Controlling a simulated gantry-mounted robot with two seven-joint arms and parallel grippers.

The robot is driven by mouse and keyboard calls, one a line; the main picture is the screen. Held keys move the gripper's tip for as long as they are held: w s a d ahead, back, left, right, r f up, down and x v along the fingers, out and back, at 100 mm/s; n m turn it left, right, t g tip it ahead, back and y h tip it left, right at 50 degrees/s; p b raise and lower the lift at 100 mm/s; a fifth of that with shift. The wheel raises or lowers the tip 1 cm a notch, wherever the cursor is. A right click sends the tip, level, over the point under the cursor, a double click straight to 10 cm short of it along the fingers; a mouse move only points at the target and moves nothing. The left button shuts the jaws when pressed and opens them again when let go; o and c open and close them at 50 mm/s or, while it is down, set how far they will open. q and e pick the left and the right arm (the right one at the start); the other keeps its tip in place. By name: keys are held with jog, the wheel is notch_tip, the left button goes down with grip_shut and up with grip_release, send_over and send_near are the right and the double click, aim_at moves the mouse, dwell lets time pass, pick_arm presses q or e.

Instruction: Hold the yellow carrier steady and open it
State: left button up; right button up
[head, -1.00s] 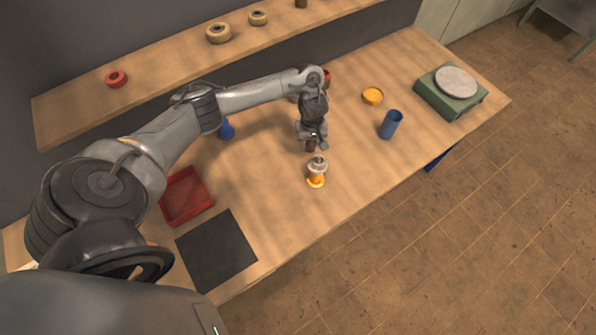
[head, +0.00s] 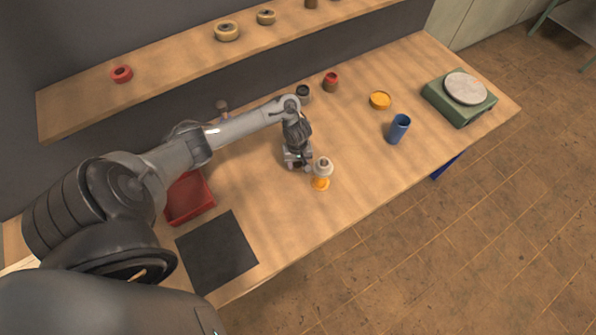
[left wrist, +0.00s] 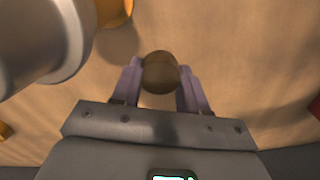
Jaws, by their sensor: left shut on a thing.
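The yellow carrier (head: 320,184) stands upright near the front of the bench, with a pale grey rounded top part (head: 322,166). In the left wrist view the large grey part (left wrist: 40,45) and an edge of the yellow carrier (left wrist: 114,10) show at upper left, beside the fingers. My left gripper (head: 298,164) is just left of the carrier, low over the bench. Its purple-grey fingers (left wrist: 160,70) are shut on a small brown rounded thing (left wrist: 160,74). In the head view the fingers mostly hide that thing. My right gripper is not in view.
A blue cup (head: 398,130), a yellow dish (head: 380,100) and a green scale (head: 460,101) are to the right. Two small jars (head: 331,82) (head: 303,91) stand behind. A red tray (head: 188,197) and black mat (head: 217,250) are left. The bench front is clear.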

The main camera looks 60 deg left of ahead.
aim_at(298, 169)
pick_arm(q)
jog(key=shift+f+b, duration=0.85)
jog(key=shift+f, duration=1.45)
jog(key=shift+f, duration=0.1)
jog(key=o, duration=1.2)
jog(key=shift+c, duration=0.2)
